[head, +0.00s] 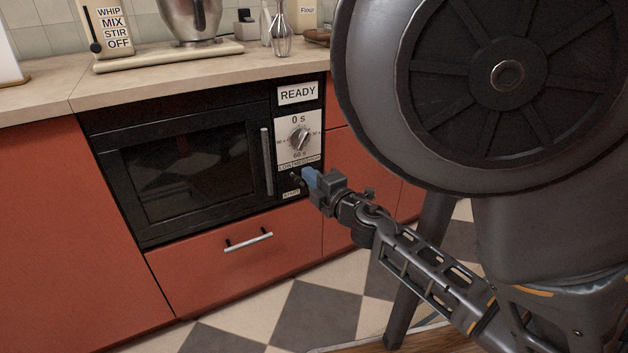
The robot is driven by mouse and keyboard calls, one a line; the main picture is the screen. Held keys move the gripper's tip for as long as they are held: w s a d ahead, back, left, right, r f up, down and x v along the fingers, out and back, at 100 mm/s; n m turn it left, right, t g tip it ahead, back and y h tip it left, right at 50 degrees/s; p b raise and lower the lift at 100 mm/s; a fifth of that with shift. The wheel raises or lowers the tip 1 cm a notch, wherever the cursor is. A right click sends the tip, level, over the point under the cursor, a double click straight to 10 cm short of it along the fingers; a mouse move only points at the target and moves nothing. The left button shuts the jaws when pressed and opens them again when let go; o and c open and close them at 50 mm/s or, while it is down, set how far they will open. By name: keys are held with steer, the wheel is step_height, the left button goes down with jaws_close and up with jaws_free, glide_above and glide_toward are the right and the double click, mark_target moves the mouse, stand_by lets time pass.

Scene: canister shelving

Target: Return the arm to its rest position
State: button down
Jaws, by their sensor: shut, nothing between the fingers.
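My gripper (309,181) is at the end of my outstretched arm, in front of the lower right of a black microwave (190,171). Its blue-tipped fingers are shut with nothing between them. They are close to the control panel, beside the small start label (291,194); I cannot tell whether they touch it. The microwave door is closed. A dial (299,138) sits above my gripper, and a sign (298,93) at the top of the panel reads READY.
Red cabinets (60,220) surround the microwave, with a handled drawer (240,270) below. The counter (180,80) holds a stand mixer (190,20), a whisk (282,35) and containers. A large grey round body blocks the right side. Checkered floor (240,320) in front is clear.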

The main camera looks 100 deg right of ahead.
steer(key=shift+s+a, duration=0.25)
steer(key=w+a+f+t+y, duration=0.1)
steer(key=w+a+t+y, duration=0.45)
steer(key=a, duration=0.85)
steer(key=w+a+f+t+y, duration=0.2)
steer(key=w+a+y, duration=0.55)
steer(key=a, duration=0.65)
steer(key=s+a+r+m+y, duration=0.1)
steer(key=a+r+m+y, duration=0.15)
steer(key=a, duration=0.55)
steer(key=a+r+m+y, duration=0.1)
steer(key=a+r+m, duration=0.15)
steer(key=a, duration=0.45)
step_height(320, 180, up, 18)
steer(key=p, duration=1.8)
steer(key=shift+r, duration=0.1)
